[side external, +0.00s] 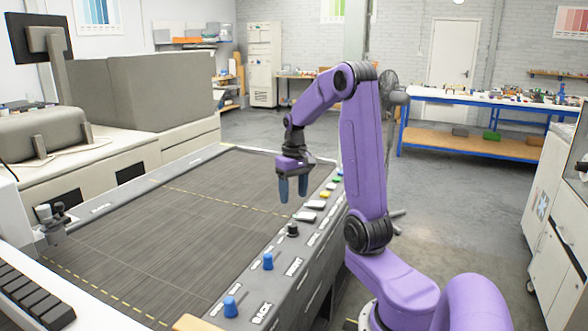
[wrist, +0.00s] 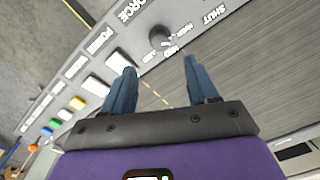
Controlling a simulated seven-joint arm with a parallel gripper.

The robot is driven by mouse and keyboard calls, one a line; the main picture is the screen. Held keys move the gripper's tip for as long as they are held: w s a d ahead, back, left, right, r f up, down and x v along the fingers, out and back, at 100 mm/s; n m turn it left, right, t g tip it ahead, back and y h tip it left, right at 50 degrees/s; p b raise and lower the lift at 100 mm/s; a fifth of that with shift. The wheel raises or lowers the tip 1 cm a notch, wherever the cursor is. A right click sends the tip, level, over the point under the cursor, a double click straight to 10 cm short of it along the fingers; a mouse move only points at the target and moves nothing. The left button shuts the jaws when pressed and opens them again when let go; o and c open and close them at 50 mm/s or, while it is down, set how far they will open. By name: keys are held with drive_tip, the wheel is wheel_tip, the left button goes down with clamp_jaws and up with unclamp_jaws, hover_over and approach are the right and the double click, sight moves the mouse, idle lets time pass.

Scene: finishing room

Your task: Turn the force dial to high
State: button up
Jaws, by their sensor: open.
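The force dial is a round black knob on the grey control panel along the machine's edge. In the side external view the dial (side external: 292,229) stands on the panel, and in the wrist view the dial (wrist: 160,38) is near the top middle, by the partly cut-off word FORCE. Small setting labels sit around it, but I cannot read which one it points to. My gripper (side external: 293,190) has blue fingers pointing down, above the dial's level and apart from it. In the wrist view my gripper (wrist: 160,68) is open and empty, with the dial beyond the fingertips.
Two blue knobs (side external: 268,261) (side external: 230,307) stand on the panel nearer the camera. White buttons (wrist: 118,62) and a yellow button (wrist: 78,102) lie along the panel on the other side of the dial. The dark slatted bed (side external: 170,225) beside the panel is clear.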

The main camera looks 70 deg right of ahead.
wheel_tip(320, 180, up, 7)
drive_tip(key=shift+r, duration=0.15)
idle(0.5)
